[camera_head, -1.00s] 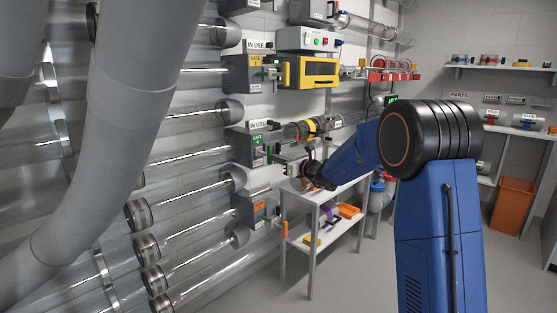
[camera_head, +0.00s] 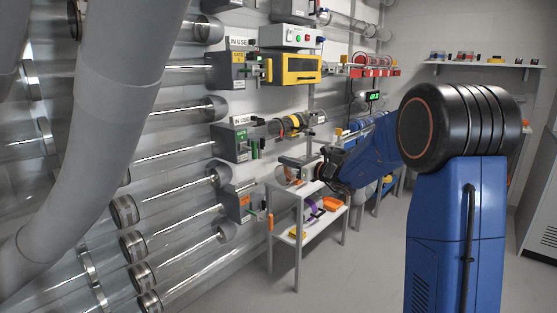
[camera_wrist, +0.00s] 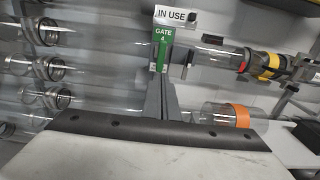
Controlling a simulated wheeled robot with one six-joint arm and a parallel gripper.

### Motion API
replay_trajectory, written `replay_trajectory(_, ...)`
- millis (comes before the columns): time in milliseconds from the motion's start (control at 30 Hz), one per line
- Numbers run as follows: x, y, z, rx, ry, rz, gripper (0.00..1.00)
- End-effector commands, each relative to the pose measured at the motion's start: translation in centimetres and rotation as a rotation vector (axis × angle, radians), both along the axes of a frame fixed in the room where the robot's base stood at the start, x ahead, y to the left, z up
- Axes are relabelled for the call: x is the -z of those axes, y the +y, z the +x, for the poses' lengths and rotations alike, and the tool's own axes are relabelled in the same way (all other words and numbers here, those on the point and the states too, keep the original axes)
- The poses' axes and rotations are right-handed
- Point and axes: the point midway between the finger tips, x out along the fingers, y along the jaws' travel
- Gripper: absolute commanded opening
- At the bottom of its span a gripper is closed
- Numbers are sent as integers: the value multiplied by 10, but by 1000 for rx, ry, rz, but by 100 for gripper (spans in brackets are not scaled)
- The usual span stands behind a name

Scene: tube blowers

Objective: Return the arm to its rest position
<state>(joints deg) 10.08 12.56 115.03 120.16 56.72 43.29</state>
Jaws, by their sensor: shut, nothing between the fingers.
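My blue arm (camera_head: 375,152) reaches from its shoulder toward the tube wall, its forearm sloping down to the left. It is stretched out, not folded. A green GATE 4 label (camera_wrist: 163,42) under an IN USE sign shows beyond the fingertips. I cannot tell the exact gap between the fingers and the wall.
Clear tubes and grey gate boxes (camera_head: 229,143) line the left wall. A white table (camera_head: 284,200) with orange and purple items stands below my wrist. A yellow-framed box (camera_head: 296,69) is above.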

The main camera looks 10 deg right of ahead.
Motion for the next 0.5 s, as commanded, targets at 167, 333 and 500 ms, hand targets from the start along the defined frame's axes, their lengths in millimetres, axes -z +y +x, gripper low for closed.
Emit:
replay_trajectory(167,-4,6,-17,-26,-13,-44,0)
replay_trajectory(333,-11,39,-69,-141,-67,-228,0)
replay_trajectory(500,-9,73,-141,-295,-146,-479,0)
